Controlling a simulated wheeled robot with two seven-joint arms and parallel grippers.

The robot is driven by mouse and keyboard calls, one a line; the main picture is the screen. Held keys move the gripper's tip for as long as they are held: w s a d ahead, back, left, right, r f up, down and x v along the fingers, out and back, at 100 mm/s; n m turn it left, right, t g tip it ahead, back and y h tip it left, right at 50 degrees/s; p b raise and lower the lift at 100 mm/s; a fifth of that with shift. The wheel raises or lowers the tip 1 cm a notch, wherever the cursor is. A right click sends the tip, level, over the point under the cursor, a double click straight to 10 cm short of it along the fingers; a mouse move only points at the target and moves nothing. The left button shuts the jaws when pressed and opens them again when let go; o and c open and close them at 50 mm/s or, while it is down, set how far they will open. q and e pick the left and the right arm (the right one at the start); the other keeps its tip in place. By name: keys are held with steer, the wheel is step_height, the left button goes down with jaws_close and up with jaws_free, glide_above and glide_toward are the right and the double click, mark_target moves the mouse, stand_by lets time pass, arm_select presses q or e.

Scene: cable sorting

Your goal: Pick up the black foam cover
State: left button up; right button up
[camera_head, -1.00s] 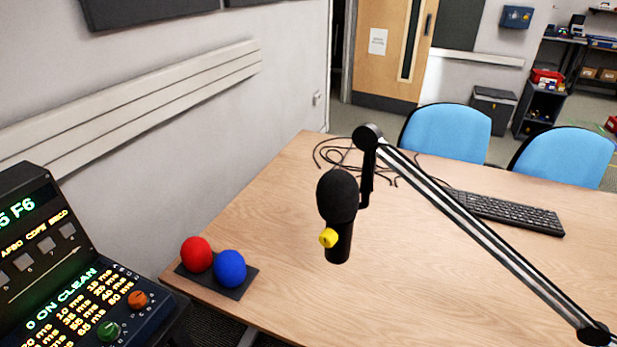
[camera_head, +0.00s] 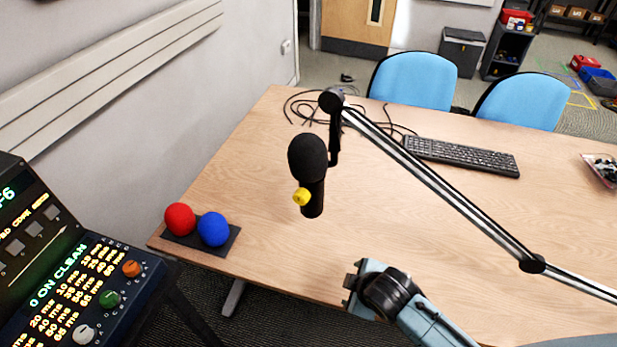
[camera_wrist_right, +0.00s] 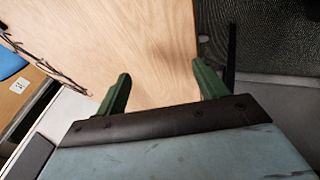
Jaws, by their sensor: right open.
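The black foam cover (camera_head: 307,157) sits on top of the black microphone (camera_head: 312,198), which hangs upright from a boom arm (camera_head: 430,177) over the table. A yellow knob (camera_head: 301,197) is on the microphone's side. My right gripper (camera_head: 350,285) shows in the head view at the table's front edge, below and to the right of the microphone, apart from it. In the right wrist view its two green fingers (camera_wrist_right: 160,85) are spread with nothing between them. The foam cover is not in the wrist view. My left gripper is not in view.
A red foam ball (camera_head: 179,219) and a blue foam ball (camera_head: 213,229) sit on a dark base (camera_head: 230,244) at the table's left corner. A console (camera_head: 60,290) stands at left. A keyboard (camera_head: 462,157) and cables (camera_head: 300,106) lie behind. The table's front middle is clear.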

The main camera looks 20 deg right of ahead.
steer(key=w+a+r+n+t+p, duration=0.1)
steer(key=w+r+n+t, duration=0.1)
steer(key=w+r+n, duration=0.35)
steer(key=w+a+r+n+t, duration=0.1)
steer(key=w+r+n+t, duration=0.15)
steer(key=r+n, duration=0.55)
steer(key=n+t+y+p, duration=0.1)
steer(key=n+t+y, duration=0.15)
steer(key=n, duration=1.15)
glide_toward(304, 146)
step_height(304, 146, down, 2)
steer(key=w+d, duration=0.1)
steer(key=x, duration=1.2)
steer(key=shift+w+d+f, duration=0.15)
steer(key=shift+w, duration=0.25)
steer(key=shift+c, duration=0.4)
steer(key=c, duration=0.5)
